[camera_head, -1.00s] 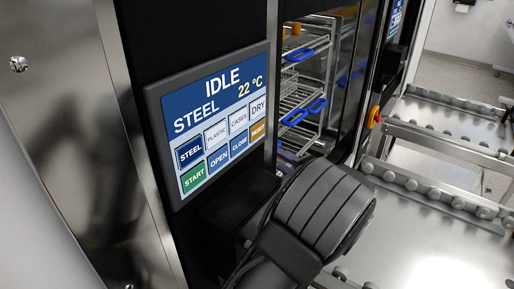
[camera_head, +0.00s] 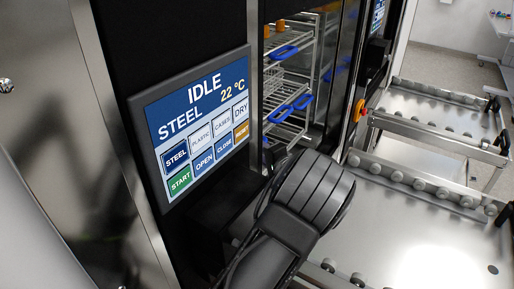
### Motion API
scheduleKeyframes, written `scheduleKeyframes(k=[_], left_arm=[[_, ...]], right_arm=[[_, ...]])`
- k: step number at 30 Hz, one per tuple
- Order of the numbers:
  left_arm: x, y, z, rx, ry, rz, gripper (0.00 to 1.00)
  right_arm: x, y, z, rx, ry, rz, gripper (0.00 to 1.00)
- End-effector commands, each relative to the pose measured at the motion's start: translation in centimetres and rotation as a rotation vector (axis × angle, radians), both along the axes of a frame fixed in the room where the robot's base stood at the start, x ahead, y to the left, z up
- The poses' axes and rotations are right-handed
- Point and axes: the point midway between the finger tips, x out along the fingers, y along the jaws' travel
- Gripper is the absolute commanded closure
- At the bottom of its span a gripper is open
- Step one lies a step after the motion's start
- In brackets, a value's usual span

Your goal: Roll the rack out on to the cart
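The wire rack (camera_head: 289,75) stands inside the washer chamber, seen through its opening right of the control panel. It has several tiers, blue handles (camera_head: 285,52) and orange parts at the top. Its lower part is hidden behind my black arm. The cart (camera_head: 410,240) is at the right, with a steel deck and a row of rollers (camera_head: 420,185) along its edge. A black arm link of mine (camera_head: 305,200) is in front of the opening's lower part. No fingertips of either gripper show.
The control panel (camera_head: 203,120) reads IDLE, STEEL, 22 °C, with several buttons. A red-orange knob (camera_head: 359,110) is on the frame right of the opening. Another roller-edged steel deck (camera_head: 440,110) stands farther back. Open floor (camera_head: 450,60) lies beyond it.

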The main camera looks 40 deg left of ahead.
Motion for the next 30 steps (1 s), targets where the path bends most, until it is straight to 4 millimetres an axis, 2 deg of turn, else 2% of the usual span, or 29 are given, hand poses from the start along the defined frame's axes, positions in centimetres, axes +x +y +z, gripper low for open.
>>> scheduleKeyframes(k=[8, 21, 30], left_arm=[[0.09, 0.16, -0.06, 0.000, -0.001, -0.001, 0.64], [0.06, 0.16, -0.07, -0.001, -0.001, -0.001, 0.99], [0.04, 0.18, -0.09, -0.001, -0.001, 0.000, 1.00]], right_arm=[[-0.01, 0.00, 0.01, 0.000, 0.000, 0.000, 0.64], [-0.01, 0.00, 0.02, 0.000, 0.000, 0.000, 0.64], [0.00, 0.00, 0.02, 0.000, 0.000, 0.000, 0.64]])
